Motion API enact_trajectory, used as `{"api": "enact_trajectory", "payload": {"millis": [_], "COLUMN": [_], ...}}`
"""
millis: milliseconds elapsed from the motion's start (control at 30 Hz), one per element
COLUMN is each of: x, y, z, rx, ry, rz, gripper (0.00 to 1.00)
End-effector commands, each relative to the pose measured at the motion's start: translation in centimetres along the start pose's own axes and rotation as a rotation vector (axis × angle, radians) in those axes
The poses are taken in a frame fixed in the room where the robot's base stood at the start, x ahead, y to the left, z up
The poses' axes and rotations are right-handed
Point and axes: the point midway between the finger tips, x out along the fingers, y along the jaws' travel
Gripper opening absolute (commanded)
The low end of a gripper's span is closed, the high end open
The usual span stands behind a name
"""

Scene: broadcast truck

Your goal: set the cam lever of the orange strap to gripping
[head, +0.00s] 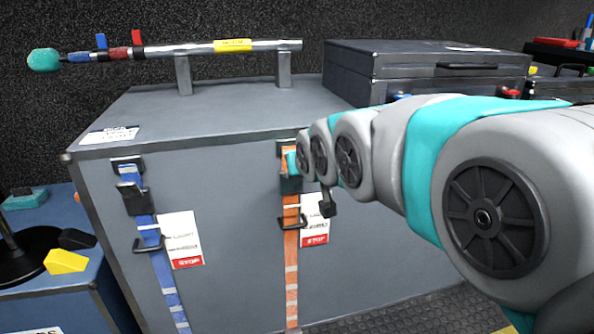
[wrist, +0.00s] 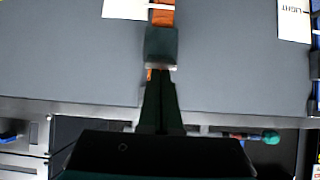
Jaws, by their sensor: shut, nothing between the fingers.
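The orange strap (head: 291,245) hangs down the front of the grey case, right of the blue strap. Its dark cam buckle (head: 290,184) is near the top of the strap, partly covered by my arm's end in the head view. In the wrist view the orange strap (wrist: 162,15) runs up to the dark cam lever block (wrist: 160,45), which has a pale edge. My gripper (wrist: 160,74) is shut and empty, its fingertips right at that edge; I cannot tell whether they touch. The lever's exact angle is unclear.
The blue strap (head: 162,262) has its own cam buckle (head: 135,198) on the left. White labels hang beside both straps. A metal pole (head: 200,50) rests on brackets on top of the case (head: 220,105). A dark flat case (head: 420,70) sits behind my arm.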

Motion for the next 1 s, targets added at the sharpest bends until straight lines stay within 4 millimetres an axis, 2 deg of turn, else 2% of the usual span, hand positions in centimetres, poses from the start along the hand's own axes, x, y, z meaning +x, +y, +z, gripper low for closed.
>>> {"api": "enact_trajectory", "payload": {"millis": [300, 633, 1000], "x": [0.1, -0.1, -1.1], "y": [0.0, 0.0, 0.0], "z": [1.4, 1.4, 2.4], "rx": [-0.001, -0.001, -0.001], "ry": [-0.006, -0.005, -0.006], "rz": [0.001, 0.0, 0.0], "gripper": [0.0, 0.0, 0.0]}}
